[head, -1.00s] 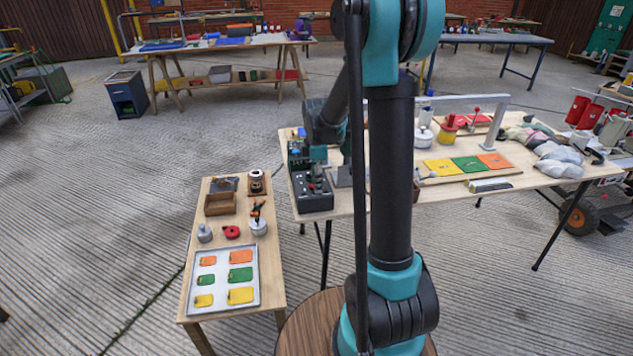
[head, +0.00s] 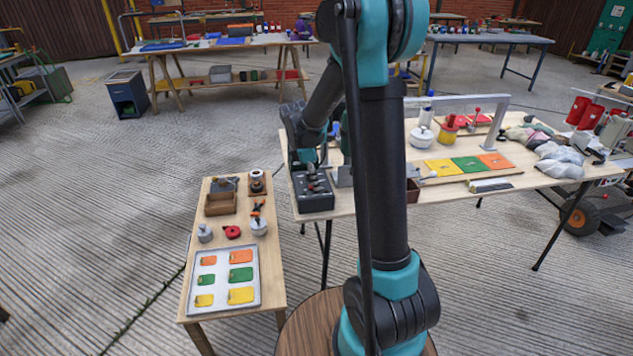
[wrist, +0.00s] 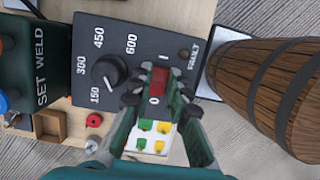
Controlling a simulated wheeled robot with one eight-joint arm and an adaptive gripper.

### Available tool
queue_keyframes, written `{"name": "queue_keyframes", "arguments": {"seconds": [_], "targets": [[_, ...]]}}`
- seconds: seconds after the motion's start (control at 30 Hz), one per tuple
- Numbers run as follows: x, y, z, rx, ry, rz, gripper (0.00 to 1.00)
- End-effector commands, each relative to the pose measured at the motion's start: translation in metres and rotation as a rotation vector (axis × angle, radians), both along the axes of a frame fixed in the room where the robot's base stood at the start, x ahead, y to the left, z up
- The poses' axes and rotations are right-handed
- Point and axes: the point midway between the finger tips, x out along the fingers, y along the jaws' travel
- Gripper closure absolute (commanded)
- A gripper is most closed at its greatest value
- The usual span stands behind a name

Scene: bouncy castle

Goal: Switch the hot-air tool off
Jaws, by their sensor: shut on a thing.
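The dark control box (head: 313,197) stands at the near left corner of the work table. In the wrist view its face (wrist: 98,35) has a black dial (wrist: 108,71) with marks from 150 to 600. A red switch (wrist: 160,79) sits between the marks I and 0, and a small FAULT lamp (wrist: 184,53) is near the corner. My gripper (wrist: 159,90) has its fingers closed in around the red switch. They hide its sides, so its tilt is hard to tell. In the head view my gripper (head: 309,166) is over the box, partly hidden.
A banded wooden cylinder (wrist: 278,90) stands close to the box in the wrist view. A low side table (head: 272,293) holds a tray (head: 224,276) with coloured pieces. Coloured squares (head: 468,164) lie further right.

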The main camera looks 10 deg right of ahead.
Motion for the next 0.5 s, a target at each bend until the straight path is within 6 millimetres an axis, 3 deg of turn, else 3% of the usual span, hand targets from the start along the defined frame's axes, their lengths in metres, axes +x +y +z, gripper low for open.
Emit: {"name": "queue_keyframes", "arguments": {"seconds": [0.2,0.5], "targets": [[-0.0004,0.0054,-0.0005,-0.14,-0.001,0.002,1.0],[-0.0005,0.005,0.0002,-0.166,-0.002,-0.001,1.0]]}}
